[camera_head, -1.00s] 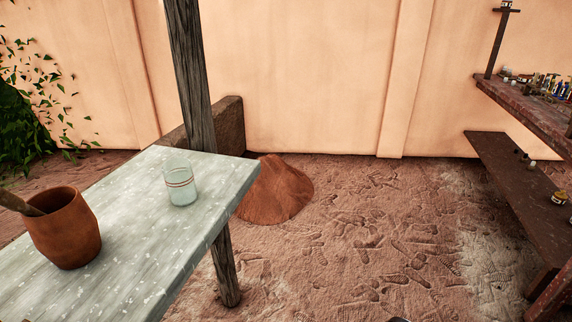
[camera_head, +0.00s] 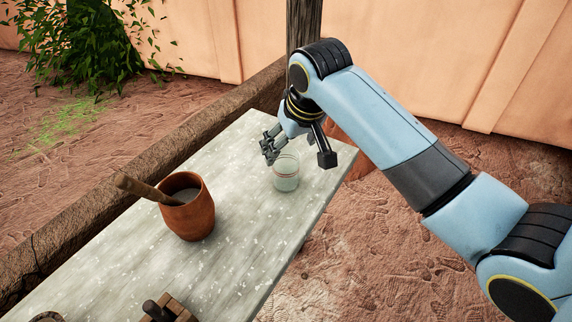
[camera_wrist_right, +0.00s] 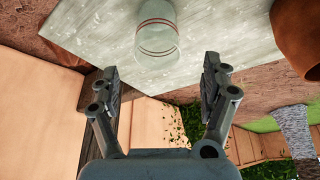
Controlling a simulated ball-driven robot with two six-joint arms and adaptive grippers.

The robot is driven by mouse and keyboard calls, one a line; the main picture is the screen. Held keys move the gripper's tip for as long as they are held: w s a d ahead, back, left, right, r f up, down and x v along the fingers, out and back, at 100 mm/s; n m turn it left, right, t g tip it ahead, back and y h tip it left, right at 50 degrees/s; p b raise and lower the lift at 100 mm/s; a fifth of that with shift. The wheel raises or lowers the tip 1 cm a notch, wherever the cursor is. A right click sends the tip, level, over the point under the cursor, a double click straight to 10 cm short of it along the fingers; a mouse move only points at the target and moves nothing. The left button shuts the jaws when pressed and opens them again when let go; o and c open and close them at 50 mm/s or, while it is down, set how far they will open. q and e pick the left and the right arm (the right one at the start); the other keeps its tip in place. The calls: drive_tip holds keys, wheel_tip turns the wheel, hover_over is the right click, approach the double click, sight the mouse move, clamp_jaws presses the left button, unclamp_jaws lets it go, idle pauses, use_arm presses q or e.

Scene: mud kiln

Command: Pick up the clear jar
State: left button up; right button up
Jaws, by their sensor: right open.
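The clear jar (camera_head: 286,174), with thin red bands near its rim, stands upright on the grey-white table (camera_head: 240,230) near its far end. My right gripper (camera_head: 295,150) is at the jar, just behind and above it in the head view, and partly overlaps its outline there. In the right wrist view the jar (camera_wrist_right: 157,30) lies ahead of the gripper (camera_wrist_right: 162,85), roughly centred between the two spread fingers and beyond their tips. The gripper is open and holds nothing. My left gripper is not in view.
A brown clay pot (camera_head: 190,212) with a wooden-handled tool in it stands left of the jar. A small wooden block with a dark handle (camera_head: 168,308) is at the near edge. A wooden post (camera_head: 303,25) rises behind the table's far end. The tabletop between pot and jar is clear.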

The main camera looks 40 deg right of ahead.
sight(286, 154)
drive_tip(key=x, duration=0.5)
drive_tip(key=shift+s+x, duration=0.2)
drive_tip(key=shift+x, duration=2.5)
drive_tip(key=shift+s+d, duration=0.1)
drive_tip(key=c, duration=1.2)
